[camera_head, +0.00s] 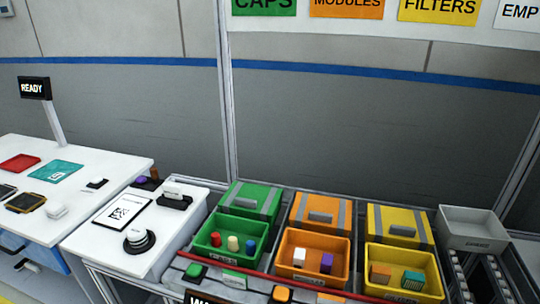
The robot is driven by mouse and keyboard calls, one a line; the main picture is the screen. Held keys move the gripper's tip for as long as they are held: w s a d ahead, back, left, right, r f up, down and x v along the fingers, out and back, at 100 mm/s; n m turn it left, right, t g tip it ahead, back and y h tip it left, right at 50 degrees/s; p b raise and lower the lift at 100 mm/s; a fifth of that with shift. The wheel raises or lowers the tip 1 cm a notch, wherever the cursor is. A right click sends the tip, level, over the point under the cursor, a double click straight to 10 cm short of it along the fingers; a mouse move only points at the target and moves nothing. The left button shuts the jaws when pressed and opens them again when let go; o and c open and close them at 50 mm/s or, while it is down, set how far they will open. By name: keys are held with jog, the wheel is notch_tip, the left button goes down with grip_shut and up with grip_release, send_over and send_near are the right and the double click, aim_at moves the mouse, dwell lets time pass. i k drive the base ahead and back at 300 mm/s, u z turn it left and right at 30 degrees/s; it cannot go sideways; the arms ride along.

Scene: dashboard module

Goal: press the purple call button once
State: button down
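A small purple piece (141,180) shows behind the white stand, at the gap beside the left table. It is partly hidden and small; I cannot tell for sure that it is the call button. A dark piece with an orange-brown top (154,175) is next to it. My gripper is not in view.
The white stand (165,222) holds a framed sheet (124,212), a round dial (138,240) and a dark holder (174,200). Green (195,270) and orange (281,293) buttons sit along the front rail. Open green (231,240), orange (300,282) and yellow (388,290) bins hold parts.

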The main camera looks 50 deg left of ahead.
aim_at(141, 180)
jog(key=u, duration=2.7)
jog(key=k, duration=0.85)
jog(key=z, duration=0.05)
jog(key=i, duration=0.85)
jog(key=u, duration=0.1)
